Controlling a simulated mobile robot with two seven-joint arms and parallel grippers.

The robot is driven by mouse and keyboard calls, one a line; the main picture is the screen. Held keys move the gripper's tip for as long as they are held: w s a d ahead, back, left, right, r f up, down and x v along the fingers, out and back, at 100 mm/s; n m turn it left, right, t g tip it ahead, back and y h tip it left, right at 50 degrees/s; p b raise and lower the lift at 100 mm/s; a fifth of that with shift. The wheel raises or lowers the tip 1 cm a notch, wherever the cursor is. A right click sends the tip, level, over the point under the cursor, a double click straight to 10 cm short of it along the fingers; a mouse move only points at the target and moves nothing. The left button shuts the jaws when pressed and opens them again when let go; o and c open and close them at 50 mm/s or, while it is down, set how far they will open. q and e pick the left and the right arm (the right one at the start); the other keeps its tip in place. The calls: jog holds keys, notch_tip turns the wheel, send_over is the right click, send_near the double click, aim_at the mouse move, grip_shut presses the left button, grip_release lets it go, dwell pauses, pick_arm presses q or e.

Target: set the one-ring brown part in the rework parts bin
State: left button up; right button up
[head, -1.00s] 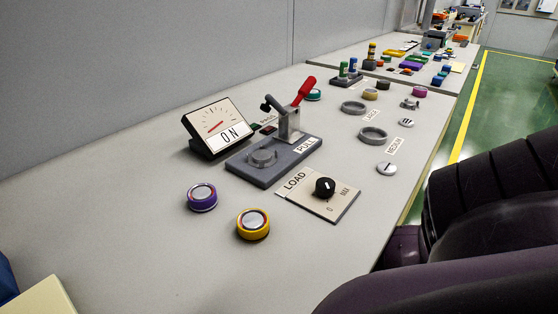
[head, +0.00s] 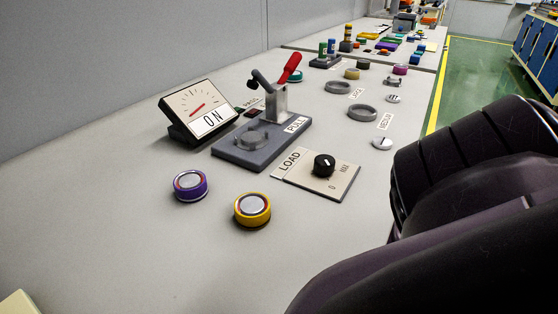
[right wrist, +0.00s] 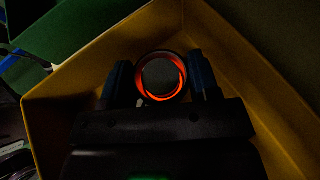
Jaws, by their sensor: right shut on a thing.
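My right gripper (right wrist: 162,84) shows in the right wrist view, its two blue-grey fingers shut on a round part (right wrist: 161,56). The part is a dark ring-shaped piece with a glowing orange-red inner band and a grey centre; its brown colour is hard to tell in the dim light. Gripper and part are over or inside a yellow-walled bin (right wrist: 78,75). No label shows on this bin, and I cannot tell whether the part touches its floor. In the head view my right arm comes in from the right, with its gripper hidden. My left gripper is in neither view.
The head view shows a grey table (head: 120,250) with a purple-rimmed part (head: 190,185), a yellow-rimmed part (head: 252,209), an ON meter (head: 199,112), a red-handled press (head: 275,103) and a LOAD dial (head: 324,165). Green floor (head: 480,70) lies right of it.

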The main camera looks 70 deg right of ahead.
jog(key=shift+s+f, duration=0.1)
jog(key=shift+f, duration=0.8)
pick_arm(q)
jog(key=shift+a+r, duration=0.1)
pick_arm(e)
jog(key=shift+f, duration=0.1)
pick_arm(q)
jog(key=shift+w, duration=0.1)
pick_arm(e)
jog(key=o, duration=1.2)
